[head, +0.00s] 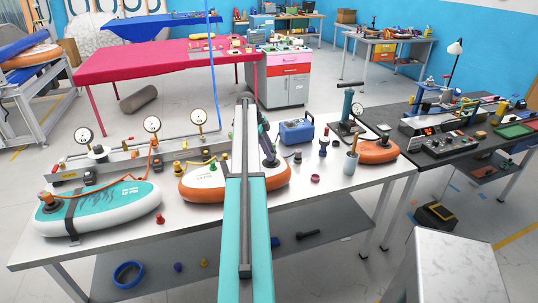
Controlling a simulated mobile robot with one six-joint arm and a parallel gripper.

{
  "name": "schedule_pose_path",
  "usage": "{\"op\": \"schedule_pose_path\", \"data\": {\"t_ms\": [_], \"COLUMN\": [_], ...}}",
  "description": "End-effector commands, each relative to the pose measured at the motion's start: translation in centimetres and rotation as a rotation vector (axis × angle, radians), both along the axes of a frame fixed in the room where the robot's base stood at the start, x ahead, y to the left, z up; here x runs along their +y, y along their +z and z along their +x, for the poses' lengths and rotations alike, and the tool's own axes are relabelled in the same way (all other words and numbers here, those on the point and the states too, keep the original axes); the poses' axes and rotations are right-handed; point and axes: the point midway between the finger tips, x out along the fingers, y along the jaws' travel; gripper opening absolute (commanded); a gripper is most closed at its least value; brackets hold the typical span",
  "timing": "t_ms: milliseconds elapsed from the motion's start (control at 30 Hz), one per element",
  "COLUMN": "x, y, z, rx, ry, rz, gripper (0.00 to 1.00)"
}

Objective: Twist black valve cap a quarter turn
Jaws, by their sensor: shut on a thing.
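An orange and white inflatable board (205,187) lies on the white workbench, partly covered by my teal arm. My gripper (269,157) is small and dark in the head view, pointing down at the right end of this board, just right of my arm link. It is shut on what seems to be the black valve cap on the board's top. The cap itself is mostly hidden by the gripper, and its turn angle cannot be read.
A teal and white board (100,208) lies at the bench's left, an orange one (376,151) at the right. Gauges (152,125) stand along the back rail. A blue pump box (296,131) and small fittings stand right of my gripper.

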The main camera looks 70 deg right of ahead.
Motion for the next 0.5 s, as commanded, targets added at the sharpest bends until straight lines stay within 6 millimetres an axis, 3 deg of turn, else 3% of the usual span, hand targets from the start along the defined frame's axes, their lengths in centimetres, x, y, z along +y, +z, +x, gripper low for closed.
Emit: {"op": "schedule_pose_path", "data": {"t_ms": [300, 500], "x": [-0.36, -0.25], "y": [-0.09, -0.01], "z": [0.1, 0.03], "rx": [-0.001, 0.0], "ry": [-0.23, -0.291], "rz": [0.0, 0.0], "gripper": [0.11, 0.11]}}
